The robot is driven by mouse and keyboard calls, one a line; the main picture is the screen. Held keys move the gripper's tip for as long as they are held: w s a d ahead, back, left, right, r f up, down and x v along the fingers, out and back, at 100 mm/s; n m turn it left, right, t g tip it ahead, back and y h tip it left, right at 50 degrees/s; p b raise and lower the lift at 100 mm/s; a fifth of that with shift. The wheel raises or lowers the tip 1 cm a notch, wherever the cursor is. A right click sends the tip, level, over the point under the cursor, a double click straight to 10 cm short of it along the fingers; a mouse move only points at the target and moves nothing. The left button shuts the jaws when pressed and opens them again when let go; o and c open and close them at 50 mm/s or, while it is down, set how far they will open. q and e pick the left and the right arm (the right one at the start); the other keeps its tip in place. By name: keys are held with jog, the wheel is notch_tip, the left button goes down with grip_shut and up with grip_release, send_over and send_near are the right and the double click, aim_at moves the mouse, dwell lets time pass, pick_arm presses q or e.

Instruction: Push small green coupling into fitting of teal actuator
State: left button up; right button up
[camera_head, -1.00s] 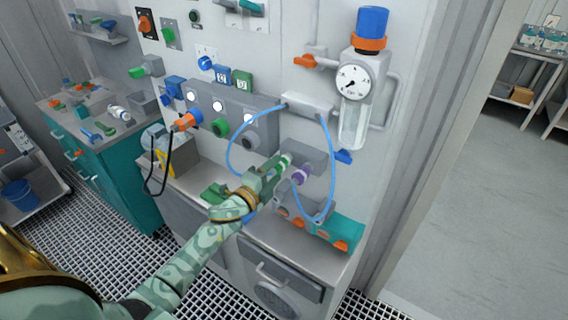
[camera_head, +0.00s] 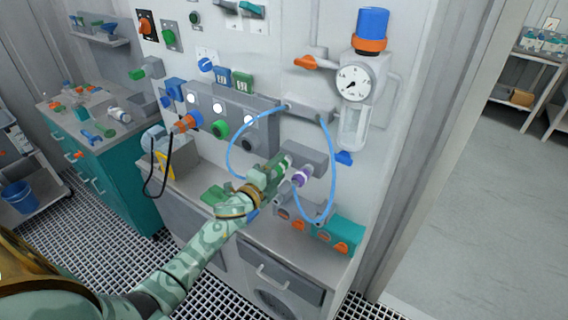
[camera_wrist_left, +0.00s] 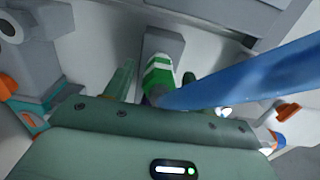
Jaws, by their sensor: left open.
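The small green coupling (camera_wrist_left: 158,72), with a white band, shows between the fingers of my left gripper (camera_wrist_left: 154,88) in the left wrist view. The open fingers stand on either side of it, with a gap visible at each side. In the head view my left gripper (camera_head: 280,168) is at the grey wall block (camera_head: 311,158) and largely hides the coupling. The teal actuator (camera_head: 345,232), with orange round parts, sits on the counter below and right of the gripper. Which opening is its fitting I cannot tell. My right gripper is out of view.
A blue hose (camera_head: 334,170) loops around the gripper and crosses close in the left wrist view (camera_wrist_left: 245,78). A purple coupling (camera_head: 302,177) is just right of the gripper. A pressure gauge (camera_head: 352,83) hangs above. Green parts (camera_head: 215,194) lie on the counter.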

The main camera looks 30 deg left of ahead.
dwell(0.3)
pick_arm(q)
grip_shut()
jog(key=shift+s+f, duration=0.1)
jog(key=shift+s, duration=0.2)
jog(key=shift+s+p, duration=0.3)
jog(key=shift+s, duration=0.4)
jog(key=shift+s+a+p, duration=0.2)
jog(key=shift+s+p, duration=0.2)
jog(key=shift+s, duration=1.6)
